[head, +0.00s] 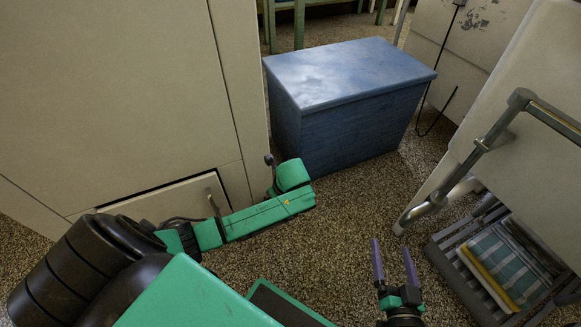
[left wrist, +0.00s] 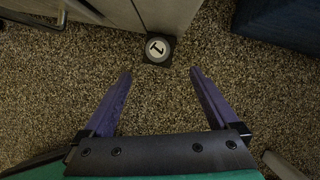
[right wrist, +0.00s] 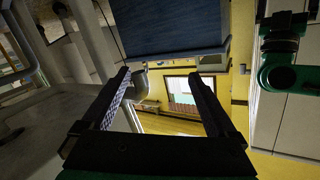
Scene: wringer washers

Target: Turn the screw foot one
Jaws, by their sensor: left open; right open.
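The screw foot one shows in the left wrist view as a round pale knob (left wrist: 158,47) marked with a "1" on a dark square base. It sits on the floor at the corner of a pale panelled body. My left gripper (left wrist: 161,74) is open and empty, its two purple fingers spread, with the foot just ahead of and between the fingertips, not touching. In the head view the left fingers and the foot are hidden; only my green left arm shows. My right gripper (head: 391,245) is open and empty above the floor at the lower right.
A large pale cabinet-like body (head: 110,90) fills the left. A blue box (head: 350,75) stands on the speckled floor (head: 345,215) at the back. A slatted rack (head: 455,262) with folded cloths (head: 505,270) stands at the right, under a pale machine (head: 500,150) with a metal pipe.

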